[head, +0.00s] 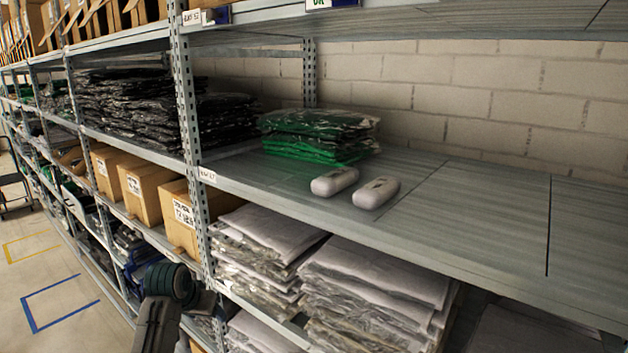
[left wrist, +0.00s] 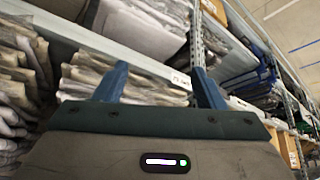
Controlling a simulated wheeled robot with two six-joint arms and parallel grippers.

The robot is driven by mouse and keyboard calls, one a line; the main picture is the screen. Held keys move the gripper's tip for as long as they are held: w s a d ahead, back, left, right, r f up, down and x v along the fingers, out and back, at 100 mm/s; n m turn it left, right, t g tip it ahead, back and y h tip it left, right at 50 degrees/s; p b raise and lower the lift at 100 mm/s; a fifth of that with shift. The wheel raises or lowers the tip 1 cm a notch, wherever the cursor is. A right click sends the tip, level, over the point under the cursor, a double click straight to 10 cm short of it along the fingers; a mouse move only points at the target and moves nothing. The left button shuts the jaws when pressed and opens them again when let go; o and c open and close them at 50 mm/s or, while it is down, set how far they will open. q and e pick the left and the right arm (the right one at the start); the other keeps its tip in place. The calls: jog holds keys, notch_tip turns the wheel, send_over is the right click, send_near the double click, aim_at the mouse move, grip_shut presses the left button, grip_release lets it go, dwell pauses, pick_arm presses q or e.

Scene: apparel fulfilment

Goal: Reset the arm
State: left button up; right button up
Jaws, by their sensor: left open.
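My left gripper (left wrist: 160,72) shows in the left wrist view with its two blue fingers spread apart and nothing between them. Beyond the fingers are shelf edges and stacks of bagged garments. In the head view, part of my left arm (head: 160,310) with a dark green rounded section stands at the bottom left, in front of the lower shelves. The fingers cannot be made out there. My right gripper is in neither view.
The metal shelf (head: 470,225) holds a green bagged stack (head: 318,138) and two white rounded objects (head: 334,181); its right side is clear. Grey bagged stacks (head: 375,275) and cardboard boxes (head: 185,215) fill the level below. An upright post (head: 188,110) stands near my left arm. Floor shows at left.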

pick_arm(q)
jog(key=s+f+y, duration=0.1)
jog(key=s+f, duration=0.6)
jog(key=s, duration=0.2)
jog(key=s+f, duration=0.6)
jog(key=s, duration=0.4)
jog(key=s+a+f+g+y, duration=0.1)
jog(key=s+g, duration=0.1)
jog(key=s, duration=2.1)
notch_tip(320, 180, down, 37)
jog(key=s+a+g+b, duration=0.1)
jog(key=a+b, duration=0.2)
jog(key=b, duration=0.3)
jog(key=s+f+b, duration=0.2)
jog(key=s+f, duration=0.7)
jog(key=f, duration=0.2)
jog(key=s+a+f+n+g+b, duration=0.1)
jog(key=s+f+b, duration=0.1)
jog(key=s+f, duration=0.7)
notch_tip(320, 180, down, 4)
jog(key=shift+s+r+b, duration=0.25)
jog(key=shift+b, duration=0.15)
